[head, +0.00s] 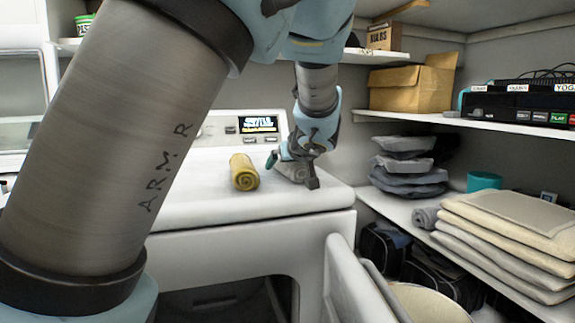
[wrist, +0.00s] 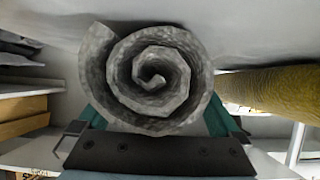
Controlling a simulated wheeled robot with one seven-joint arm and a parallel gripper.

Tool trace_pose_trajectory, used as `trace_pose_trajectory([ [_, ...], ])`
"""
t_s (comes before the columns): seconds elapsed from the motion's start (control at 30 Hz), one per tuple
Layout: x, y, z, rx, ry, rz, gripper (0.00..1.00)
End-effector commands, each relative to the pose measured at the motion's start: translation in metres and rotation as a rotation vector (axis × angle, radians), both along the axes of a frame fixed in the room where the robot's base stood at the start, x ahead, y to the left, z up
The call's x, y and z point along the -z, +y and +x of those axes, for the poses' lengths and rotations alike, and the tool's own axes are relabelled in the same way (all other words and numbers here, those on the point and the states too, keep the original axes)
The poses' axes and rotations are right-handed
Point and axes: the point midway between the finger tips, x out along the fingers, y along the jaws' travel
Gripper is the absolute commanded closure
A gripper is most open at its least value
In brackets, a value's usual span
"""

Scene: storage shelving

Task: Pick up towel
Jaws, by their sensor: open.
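A grey rolled towel (head: 293,171) lies on top of the white washing machine (head: 190,205), partly hidden by my gripper. In the wrist view the grey towel (wrist: 152,78) shows its spiral end toward the camera. My gripper (head: 291,174) is open, with one finger on either side of the grey towel. The teal fingers (wrist: 155,118) flank the lower part of the roll, which hides much of them. I cannot tell whether they touch it. A yellow rolled towel (head: 244,172) lies just left of the gripper in the head view and on the right in the wrist view (wrist: 275,90).
The white door (head: 352,285) stands open in front. The machine top left of the yellow towel is clear.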

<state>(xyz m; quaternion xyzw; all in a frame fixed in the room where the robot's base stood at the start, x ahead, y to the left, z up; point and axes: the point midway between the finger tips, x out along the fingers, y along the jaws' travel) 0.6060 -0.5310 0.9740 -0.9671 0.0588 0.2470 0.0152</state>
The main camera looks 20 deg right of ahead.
Motion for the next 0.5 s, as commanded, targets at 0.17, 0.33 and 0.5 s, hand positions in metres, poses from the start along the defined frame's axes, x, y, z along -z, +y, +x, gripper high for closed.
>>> trace_pose_trajectory([
  [0.17, -0.0001, -0.0001, -0.0003, 0.0, 0.0, 0.0, 0.05],
  [0.33, -0.0002, -0.0001, -0.0004, 0.0, 0.0, 0.0, 0.24],
  [0.5, -0.0003, -0.0001, -0.0004, 0.0, 0.0, 0.0, 0.43],
])
